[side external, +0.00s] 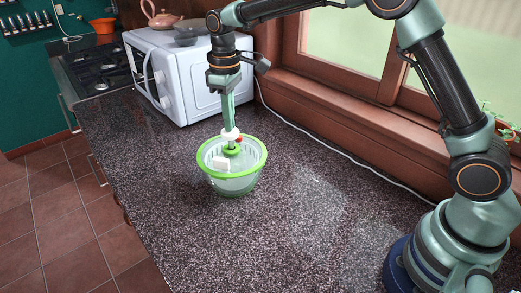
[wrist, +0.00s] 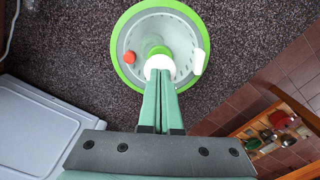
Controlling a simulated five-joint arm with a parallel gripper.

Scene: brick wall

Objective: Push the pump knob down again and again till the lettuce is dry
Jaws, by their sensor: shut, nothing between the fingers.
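The salad spinner (side external: 233,182) stands upright on the dark speckled counter, a clear bowl with a bright green rim. In the wrist view its green rim (wrist: 117,60) circles a pale basket. The white pump knob (side external: 230,134) stands at its centre above a green collar (side external: 231,151); it also shows in the wrist view (wrist: 159,65). My gripper (side external: 229,125) is shut and empty, pointing straight down, its tips at the top of the knob. Whether they touch cannot be told. The fingers partly cover the knob in the wrist view. No lettuce can be made out.
A red piece (wrist: 129,57) and a white block (wrist: 199,62) show inside the spinner's rim. A white microwave (side external: 180,75) stands close behind it, with a teapot (side external: 162,17) on top. A white cable (side external: 330,152) runs along the window side. The counter to the right is clear.

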